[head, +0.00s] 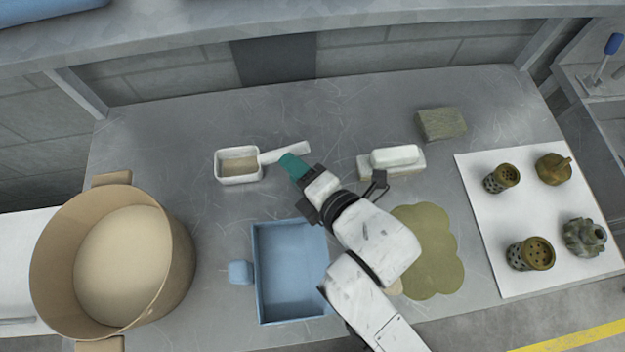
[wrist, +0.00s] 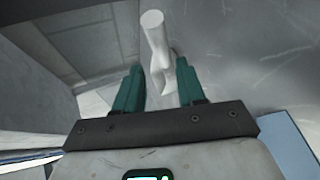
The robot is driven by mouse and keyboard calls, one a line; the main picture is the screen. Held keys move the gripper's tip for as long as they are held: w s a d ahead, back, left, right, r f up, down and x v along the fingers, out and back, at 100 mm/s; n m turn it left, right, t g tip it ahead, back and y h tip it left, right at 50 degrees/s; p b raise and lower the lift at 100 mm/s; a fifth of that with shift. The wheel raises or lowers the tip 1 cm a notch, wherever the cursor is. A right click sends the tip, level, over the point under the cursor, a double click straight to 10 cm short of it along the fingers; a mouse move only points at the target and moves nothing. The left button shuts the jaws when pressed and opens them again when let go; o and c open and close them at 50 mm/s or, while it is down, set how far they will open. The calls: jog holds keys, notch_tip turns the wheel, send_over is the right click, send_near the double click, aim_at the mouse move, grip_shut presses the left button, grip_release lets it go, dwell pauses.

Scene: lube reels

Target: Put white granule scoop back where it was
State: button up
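The white granule scoop (head: 222,167) stands on the grey bench at upper middle in the head view, with tan granules in its box-shaped bowl. Its white handle (head: 284,152) points right. My gripper (head: 291,165) has teal fingers and is just beside or over the handle in the head view. In the wrist view my gripper (wrist: 160,85) has its fingers apart. A white piece that looks like the scoop handle (wrist: 154,38) lies between and beyond the fingertips, with gaps at the sides. I cannot tell whether it touches either finger. The bowl is not visible in the wrist view.
A large tan pot (head: 178,255) stands at left. A blue tray (head: 258,285) lies in front of the scoop. A white block on a base (head: 393,157), a grey-green block (head: 441,124), an olive patch (head: 432,250) and a white sheet (head: 490,225) with several metal parts are at right.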

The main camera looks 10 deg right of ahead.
jog(key=v, duration=0.5)
jog(key=shift+s, duration=0.1)
